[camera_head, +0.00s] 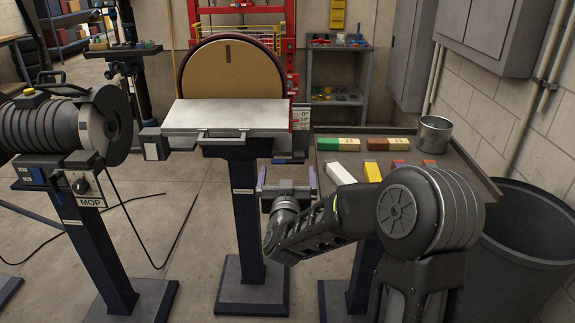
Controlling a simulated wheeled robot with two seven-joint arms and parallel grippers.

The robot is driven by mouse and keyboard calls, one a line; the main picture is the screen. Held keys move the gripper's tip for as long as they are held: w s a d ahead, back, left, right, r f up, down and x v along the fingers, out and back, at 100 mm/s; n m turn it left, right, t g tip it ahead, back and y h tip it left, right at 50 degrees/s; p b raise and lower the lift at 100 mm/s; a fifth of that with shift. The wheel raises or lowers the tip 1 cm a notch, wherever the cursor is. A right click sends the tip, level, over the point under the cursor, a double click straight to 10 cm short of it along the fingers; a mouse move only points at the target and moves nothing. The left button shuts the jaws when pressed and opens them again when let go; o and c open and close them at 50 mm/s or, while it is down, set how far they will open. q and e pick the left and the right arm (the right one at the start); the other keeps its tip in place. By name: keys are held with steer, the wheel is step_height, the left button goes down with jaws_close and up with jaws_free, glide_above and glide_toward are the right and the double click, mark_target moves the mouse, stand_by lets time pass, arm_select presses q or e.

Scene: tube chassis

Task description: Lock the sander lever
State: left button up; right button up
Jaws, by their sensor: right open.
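The sander stands in the middle, with a round tan disc (228,72) in a dark rim behind a flat grey work table (212,116). A small bar-shaped handle (222,135) sits under the table's front edge. An angle scale (302,117) is at the table's right end. I cannot tell for sure which part is the lock lever. My right gripper (288,181) is open and empty, its purple-tipped fingers apart, below and right of the work table in the picture, beside the dark sander column (247,205). My left gripper is not in view.
A polishing machine marked MOP (55,128) stands at left, with cables on the floor. At right, a bench (465,165) holds coloured blocks and a metal cup (434,133). A black bin (520,240) is beside it. Floor between the machines is mostly clear.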

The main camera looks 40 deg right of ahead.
mark_target(287, 160)
steer(key=shift+w, duration=0.1)
steer(key=x, duration=0.7)
steer(key=shift+w+d+f, duration=0.1)
steer(key=shift+w+d, duration=0.15)
steer(key=shift+c, duration=0.6)
steer(key=c, duration=1.9)
